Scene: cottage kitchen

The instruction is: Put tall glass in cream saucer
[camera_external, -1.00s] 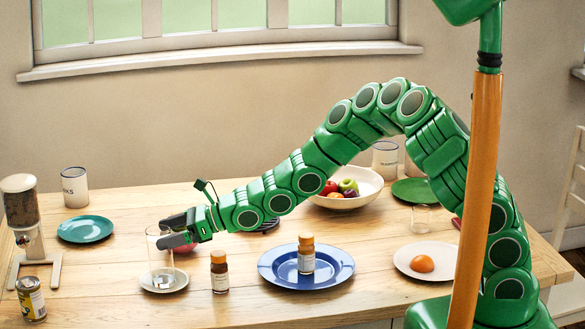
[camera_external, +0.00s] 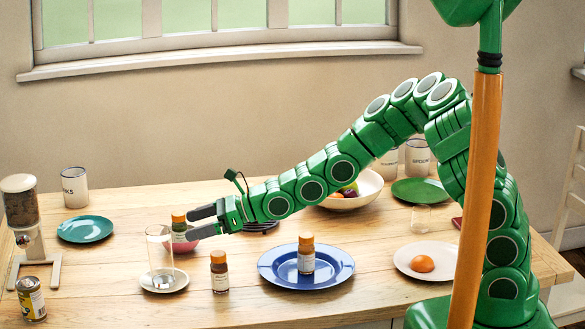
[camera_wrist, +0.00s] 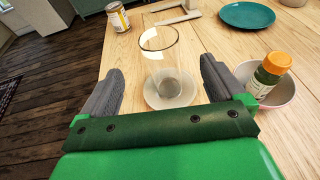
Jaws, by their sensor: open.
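The clear tall glass (camera_external: 160,252) stands upright on the cream saucer (camera_external: 177,285) at the left front of the table. In the wrist view the glass (camera_wrist: 163,62) stands beyond my fingers, with the saucer (camera_wrist: 185,98) around its base. My gripper (camera_external: 194,223) is open and empty, to the right of the glass and apart from it. In the wrist view its fingers (camera_wrist: 158,88) are spread wide.
An orange-capped bottle (camera_wrist: 268,76) stands in or behind a pink bowl (camera_wrist: 280,96) close by my right finger. Another bottle (camera_external: 219,272) stands right of the saucer. A blue plate (camera_external: 340,270) holds a bottle. A can (camera_external: 31,300) stands at left.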

